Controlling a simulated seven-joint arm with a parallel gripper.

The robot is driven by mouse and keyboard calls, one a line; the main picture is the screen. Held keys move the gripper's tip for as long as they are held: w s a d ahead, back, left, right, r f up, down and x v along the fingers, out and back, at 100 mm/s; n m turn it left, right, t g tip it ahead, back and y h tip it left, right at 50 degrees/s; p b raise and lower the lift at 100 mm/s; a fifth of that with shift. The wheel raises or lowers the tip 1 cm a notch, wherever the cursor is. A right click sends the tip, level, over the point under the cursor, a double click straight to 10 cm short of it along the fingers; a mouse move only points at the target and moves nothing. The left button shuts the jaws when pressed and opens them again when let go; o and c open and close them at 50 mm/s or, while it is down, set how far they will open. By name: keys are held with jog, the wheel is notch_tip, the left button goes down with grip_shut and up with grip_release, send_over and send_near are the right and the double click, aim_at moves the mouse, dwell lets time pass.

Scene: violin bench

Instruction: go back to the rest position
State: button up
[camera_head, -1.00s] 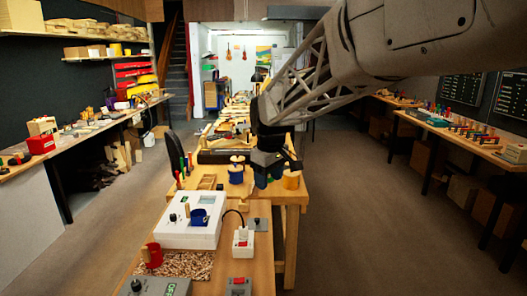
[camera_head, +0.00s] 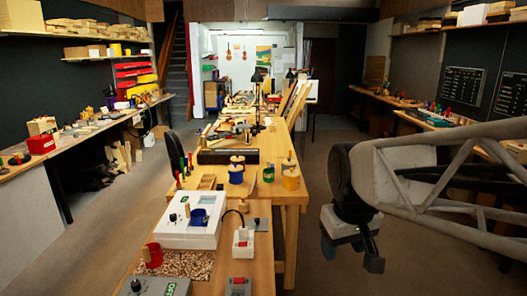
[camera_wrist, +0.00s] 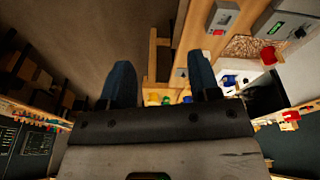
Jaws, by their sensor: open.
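My gripper (camera_head: 352,250) hangs over the open floor to the right of the workbench (camera_head: 262,220) in the head view. Its fingers are apart with nothing between them. In the wrist view my gripper (camera_wrist: 160,85) shows two dark fingers set wide, with the floor and the bench's edge behind them. My gripper is clear of the bench and touches nothing that I can see.
The bench holds a white device with a blue cup (camera_head: 199,217), a red cup (camera_head: 153,254) on wood chips, a blue pot (camera_head: 236,174) and a yellow pot (camera_head: 291,179). A side bench (camera_head: 460,136) runs along the right wall. The floor (camera_head: 330,140) between is free.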

jog(key=s+d+f+m, duration=0.3)
jog(key=s+f, duration=0.2)
jog(key=s, duration=0.6)
